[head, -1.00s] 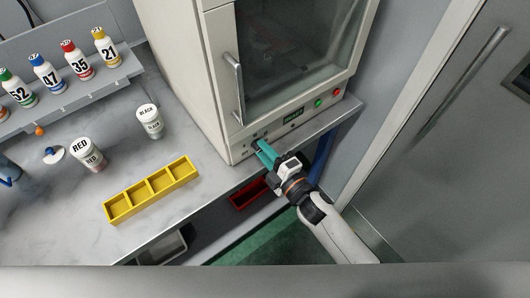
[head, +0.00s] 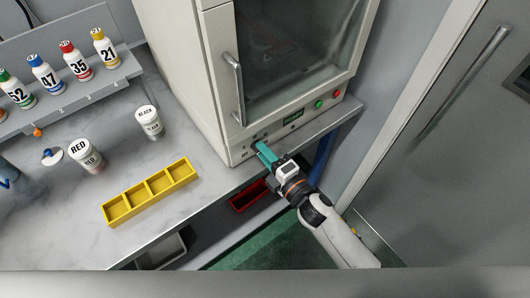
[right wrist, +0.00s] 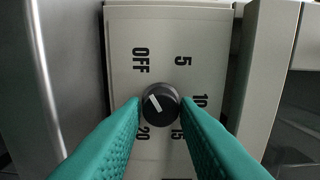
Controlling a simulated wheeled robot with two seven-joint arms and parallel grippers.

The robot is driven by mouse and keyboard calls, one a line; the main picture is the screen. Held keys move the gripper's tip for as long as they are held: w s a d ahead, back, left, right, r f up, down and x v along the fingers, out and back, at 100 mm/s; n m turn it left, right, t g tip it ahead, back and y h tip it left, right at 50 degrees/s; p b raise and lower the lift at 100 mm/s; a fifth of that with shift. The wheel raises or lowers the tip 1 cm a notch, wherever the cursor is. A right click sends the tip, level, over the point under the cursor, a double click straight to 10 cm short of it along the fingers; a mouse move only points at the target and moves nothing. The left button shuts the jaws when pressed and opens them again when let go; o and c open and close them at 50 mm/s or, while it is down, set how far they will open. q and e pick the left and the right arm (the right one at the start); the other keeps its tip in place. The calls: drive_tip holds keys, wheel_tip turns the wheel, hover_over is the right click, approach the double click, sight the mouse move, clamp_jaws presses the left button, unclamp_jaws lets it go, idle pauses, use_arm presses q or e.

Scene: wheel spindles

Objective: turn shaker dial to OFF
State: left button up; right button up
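The shaker dial (right wrist: 161,104) is a round black knob with a white mark on a pale panel in the right wrist view. OFF is printed up and left of it, 5 and 10 to the right, 15 and 20 below. The white mark slants toward the upper left, roughly to the OFF side. My right gripper's (right wrist: 160,107) teal fingers are on both sides of the dial and look closed on it. In the head view my right gripper (head: 265,153) is at the lower front of the white shaker cabinet (head: 218,90). My left gripper is not in view.
A yellow tray (head: 118,210) lies on the bench left of the gripper. White jars marked RED (head: 80,152) and BLACK (head: 148,118) stand behind it. A red bin (head: 245,197) is below the bench edge. A grey door (head: 455,150) is at right.

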drive_tip(key=o, duration=0.4)
drive_tip(key=shift+c, duration=0.2)
drive_tip(key=b+v, duration=0.3)
drive_tip(key=v, duration=0.9)
